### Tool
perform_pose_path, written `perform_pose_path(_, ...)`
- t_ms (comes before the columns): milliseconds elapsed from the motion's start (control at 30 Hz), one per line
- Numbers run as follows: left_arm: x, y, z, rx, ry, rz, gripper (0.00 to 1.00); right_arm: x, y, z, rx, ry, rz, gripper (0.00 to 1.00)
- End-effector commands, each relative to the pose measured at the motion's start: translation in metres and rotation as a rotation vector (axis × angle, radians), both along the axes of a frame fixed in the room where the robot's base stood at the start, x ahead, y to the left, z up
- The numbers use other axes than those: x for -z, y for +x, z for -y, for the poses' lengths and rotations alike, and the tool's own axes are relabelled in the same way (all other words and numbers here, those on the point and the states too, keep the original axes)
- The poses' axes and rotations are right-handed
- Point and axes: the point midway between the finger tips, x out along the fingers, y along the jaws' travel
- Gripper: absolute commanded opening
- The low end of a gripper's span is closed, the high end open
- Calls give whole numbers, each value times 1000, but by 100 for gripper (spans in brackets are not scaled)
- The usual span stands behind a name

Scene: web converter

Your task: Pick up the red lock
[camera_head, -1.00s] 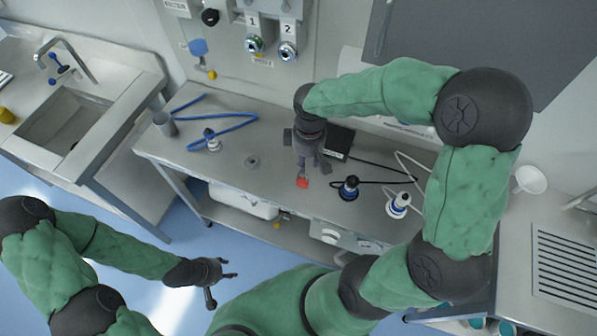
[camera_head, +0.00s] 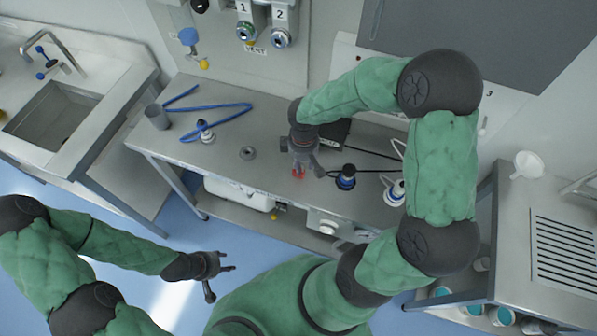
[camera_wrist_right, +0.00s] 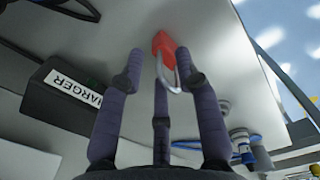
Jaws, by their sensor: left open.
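The red lock (camera_head: 298,172) lies near the front edge of the workbench (camera_head: 222,170), partly hidden by my right gripper (camera_head: 303,173). In the right wrist view the red lock (camera_wrist_right: 164,44) has its metal shackle towards me, between and just beyond the fingertips. My right gripper's fingers (camera_wrist_right: 160,76) are spread around the shackle; I see no firm hold on it. My left gripper (camera_head: 222,279) is open and empty, over the floor in front of the bench.
A black charger box (camera_wrist_right: 68,98) sits beside the right gripper. Black-and-blue (camera_head: 345,178) and white-and-blue (camera_head: 394,192) fittings stand to the right. The bench between is mostly clear.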

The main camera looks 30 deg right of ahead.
Motion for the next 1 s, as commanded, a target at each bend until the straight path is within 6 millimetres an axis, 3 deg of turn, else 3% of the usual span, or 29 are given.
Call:
perform_pose_path(100, 3, 0, 0, 0, 0, 0, 47, 12, 0, 0, 1, 0, 0, 34)
perform_pose_path(300, 3, 0, 0, 0, 0, 0, 47, 13, 0, 0, 1, 0, 2, 34)
perform_pose_path(333, 2, 0, 0, 0, 0, 0, 47, 13, 0, 0, 1, 0, 2, 31)
perform_pose_path(433, 2, 0, 0, 0, 0, 0, 47, 12, 0, 0, 0, 0, 1, 3)
perform_pose_path(467, 2, 0, 0, 0, 0, 0, 47, 12, 0, 0, 0, 0, 1, 0)
perform_pose_path(1000, 2, 0, 0, 0, 0, 0, 47, 9, 0, 0, 0, -1, 3, 0)
